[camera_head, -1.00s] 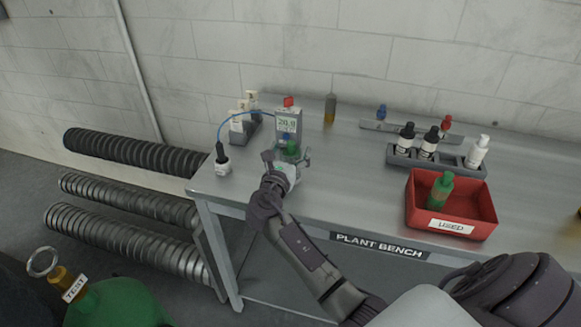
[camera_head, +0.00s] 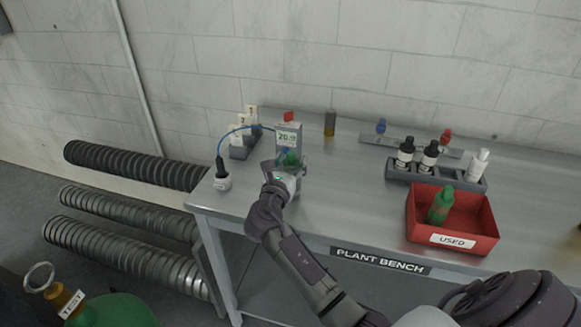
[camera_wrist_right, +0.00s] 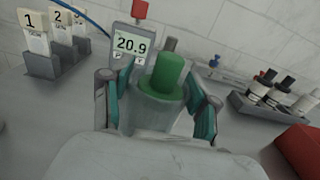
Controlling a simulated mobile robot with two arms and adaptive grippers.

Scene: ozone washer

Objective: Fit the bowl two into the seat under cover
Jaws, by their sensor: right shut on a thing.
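My right gripper (camera_head: 287,165) is shut on a clear, greyish cup-like piece with a green top, in front of the meter. In the right wrist view the fingers (camera_wrist_right: 158,100) stand on both sides of this green-topped piece (camera_wrist_right: 165,75). I cannot read any number on it. The meter (camera_head: 289,137) is grey with a red top and reads 20.9; it also shows in the wrist view (camera_wrist_right: 131,45). A grey stem (camera_wrist_right: 171,45) rises just behind the green top. The underside of the held piece is hidden, and I cannot tell whether it touches a seat. My left gripper is not in view.
A bottle rack (camera_head: 436,172) and a red USED bin (camera_head: 483,240) with a green bottle (camera_head: 441,205) are on the right. The middle of the bench is clear.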

